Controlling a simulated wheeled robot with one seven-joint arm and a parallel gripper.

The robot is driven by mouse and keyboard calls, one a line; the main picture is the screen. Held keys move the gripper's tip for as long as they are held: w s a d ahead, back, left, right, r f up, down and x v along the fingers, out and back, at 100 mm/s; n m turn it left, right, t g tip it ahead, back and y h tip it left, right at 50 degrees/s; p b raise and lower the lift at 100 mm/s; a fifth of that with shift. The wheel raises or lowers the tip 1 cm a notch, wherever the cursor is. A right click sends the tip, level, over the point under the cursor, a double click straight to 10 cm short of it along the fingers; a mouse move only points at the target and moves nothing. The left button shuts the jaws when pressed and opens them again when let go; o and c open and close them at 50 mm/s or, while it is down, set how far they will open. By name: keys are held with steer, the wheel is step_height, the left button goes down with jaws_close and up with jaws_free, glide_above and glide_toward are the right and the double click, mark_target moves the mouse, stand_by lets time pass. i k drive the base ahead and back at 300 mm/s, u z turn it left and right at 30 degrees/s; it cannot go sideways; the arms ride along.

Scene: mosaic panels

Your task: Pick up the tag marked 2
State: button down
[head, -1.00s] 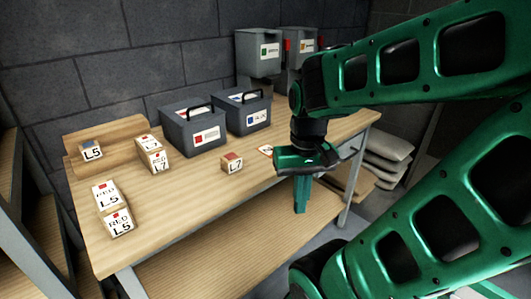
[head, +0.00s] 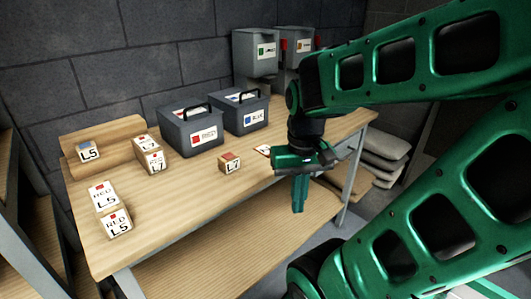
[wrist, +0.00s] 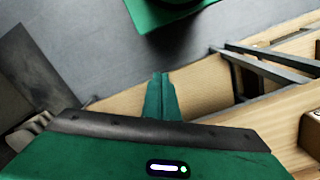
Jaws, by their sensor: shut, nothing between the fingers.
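I cannot make out a tag marked 2 in either view.
On the workbench (head: 180,205) stand a red-labelled bin (head: 192,128), a blue-labelled bin (head: 241,110) and several labelled blocks, including an L7 block (head: 230,163). Grey wall bins (head: 255,52) hang behind. Pale sacks (head: 385,148) are stacked at right. The bench's front middle is clear.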

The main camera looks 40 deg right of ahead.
mark_target(264, 149)
steer(key=u, duration=1.65)
steer(key=k, duration=1.25)
steer(key=z, duration=2.15)
steer(key=i, duration=1.05)
steer(key=z, duration=0.05)
